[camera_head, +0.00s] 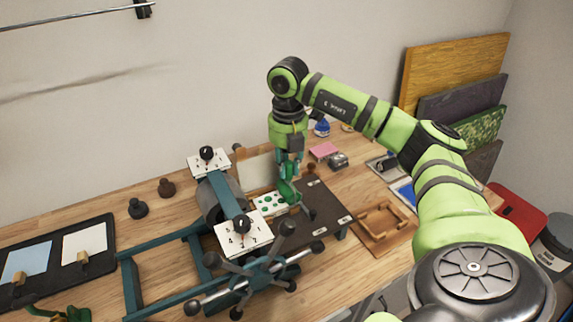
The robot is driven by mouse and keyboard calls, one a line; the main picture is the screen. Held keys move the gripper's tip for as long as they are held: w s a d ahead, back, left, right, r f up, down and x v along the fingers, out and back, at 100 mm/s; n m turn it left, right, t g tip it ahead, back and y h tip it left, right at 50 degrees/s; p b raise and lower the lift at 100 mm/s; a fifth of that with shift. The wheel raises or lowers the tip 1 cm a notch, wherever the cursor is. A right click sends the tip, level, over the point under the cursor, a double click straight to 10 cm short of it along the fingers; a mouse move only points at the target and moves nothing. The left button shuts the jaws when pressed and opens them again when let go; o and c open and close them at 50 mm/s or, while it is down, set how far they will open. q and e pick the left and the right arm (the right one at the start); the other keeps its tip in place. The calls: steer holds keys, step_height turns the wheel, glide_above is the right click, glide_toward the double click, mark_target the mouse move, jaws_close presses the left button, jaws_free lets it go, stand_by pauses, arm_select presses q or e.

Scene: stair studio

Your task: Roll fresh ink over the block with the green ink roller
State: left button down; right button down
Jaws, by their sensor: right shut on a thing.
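My right gripper (287,166) points down over the press bed and is shut on the green ink roller (288,190). Its arm comes in from the right. The roller is partly hidden by the fingers, and its lower end is at the right edge of the block (268,204). The block is a pale plate with green round spots, lying on the dark bed (325,208) beside the press roller. I cannot tell whether the ink roller touches the block. My left gripper is not recognisable in this view.
The teal press with its spoked wheel (262,277) stands close in front of the block, its large roller (222,193) to the left. A wooden frame (382,226) lies to the right. Small pots and a pink pad (323,150) are behind. A black tray (60,262) lies left.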

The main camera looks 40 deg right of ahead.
steer(key=shift+r+p, duration=2.85)
steer(key=shift+r, duration=0.65)
steer(key=shift+f, duration=0.1)
